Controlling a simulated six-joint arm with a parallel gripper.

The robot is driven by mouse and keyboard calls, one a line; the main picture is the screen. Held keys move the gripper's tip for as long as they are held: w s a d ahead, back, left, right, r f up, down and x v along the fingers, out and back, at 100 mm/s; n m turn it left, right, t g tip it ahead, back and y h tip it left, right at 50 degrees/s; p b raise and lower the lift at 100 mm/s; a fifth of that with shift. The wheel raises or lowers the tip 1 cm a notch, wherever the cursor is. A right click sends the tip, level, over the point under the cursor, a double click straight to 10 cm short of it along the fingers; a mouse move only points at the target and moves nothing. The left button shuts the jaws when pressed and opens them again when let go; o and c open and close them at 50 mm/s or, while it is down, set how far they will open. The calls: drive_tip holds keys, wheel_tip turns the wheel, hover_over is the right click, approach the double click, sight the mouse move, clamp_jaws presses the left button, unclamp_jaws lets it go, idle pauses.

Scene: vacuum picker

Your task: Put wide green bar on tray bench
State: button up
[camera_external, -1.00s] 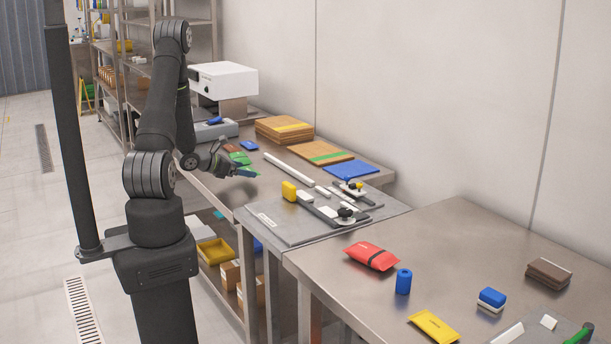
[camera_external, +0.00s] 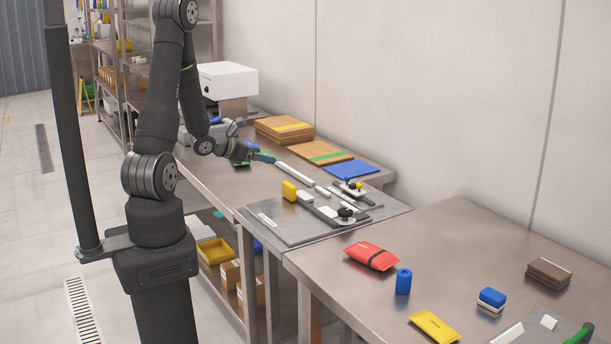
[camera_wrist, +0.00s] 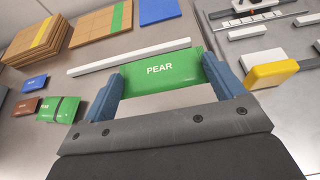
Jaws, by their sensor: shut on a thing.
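The wide green bar (camera_wrist: 160,71), labelled PEAR, spans between my blue fingers in the wrist view. My gripper (camera_wrist: 163,80) is shut on it, with one finger at each end. In the external view my gripper (camera_external: 262,157) is above the far bench (camera_external: 225,185), and the held bar is hard to make out there. A second green piece with a dark band (camera_wrist: 58,110) lies on the bench to the left in the wrist view. Which surface is the tray bench, I cannot tell for sure.
A white strip (camera_wrist: 130,57) lies beyond the bar. Brown boards (camera_external: 284,128), a green-striped board (camera_external: 320,152) and a blue sheet (camera_external: 351,169) lie along the wall. A grey plate (camera_external: 285,230) carries a yellow block (camera_external: 289,191) and fixtures. The near bench (camera_external: 455,250) has clear patches between several items.

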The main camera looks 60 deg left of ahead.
drive_tip(key=w+a, duration=0.2)
drive_tip(key=a, duration=1)
hover_over(191, 160)
drive_tip(key=d, duration=0.1)
drive_tip(key=f, duration=0.6)
drive_tip(key=shift+w+d+f, duration=0.1)
drive_tip(key=shift+w+f, duration=0.1)
drive_tip(key=shift+s+a+f, duration=0.2)
drive_tip(key=shift+a+f, duration=0.1)
drive_tip(key=shift+a, duration=0.05)
drive_tip(key=shift+f, duration=1.95)
drive_tip(key=shift+f, duration=0.15)
drive_tip(key=o, duration=0.9)
